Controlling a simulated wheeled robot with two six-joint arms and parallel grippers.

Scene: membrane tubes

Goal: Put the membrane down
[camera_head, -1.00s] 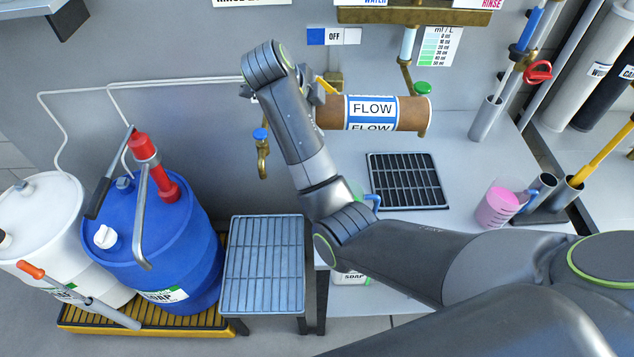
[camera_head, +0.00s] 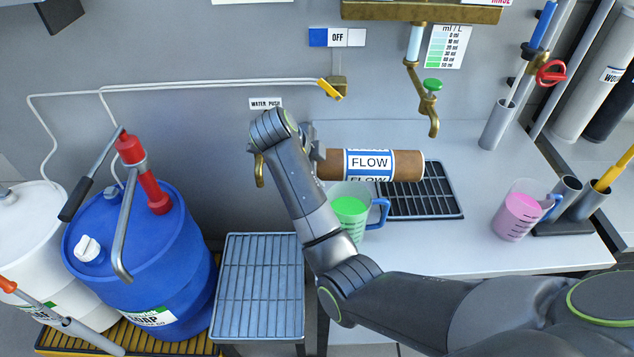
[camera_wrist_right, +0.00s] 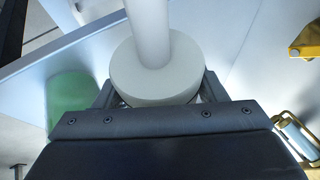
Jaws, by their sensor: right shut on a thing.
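The membrane (camera_head: 405,165) is a brown cylinder with a blue and white FLOW label, lying level and pointing right. My right gripper (camera_head: 314,150) is shut on its left end. In the picture it overlaps the back of the black grate (camera_head: 437,205); I cannot tell whether it touches anything beneath. In the right wrist view, a white round end with a white tube, which looks like the membrane (camera_wrist_right: 150,75), sits between the fingers of my right gripper (camera_wrist_right: 155,95). My left gripper is not in view.
A jug of green liquid (camera_head: 349,212) stands close below the membrane, beside my forearm. A brass tap (camera_head: 432,115) hangs behind and above. A jug of pink liquid (camera_head: 518,212) stands right. A slatted stand (camera_head: 258,285) and blue drum (camera_head: 145,255) are left. Bare counter lies right of the grate.

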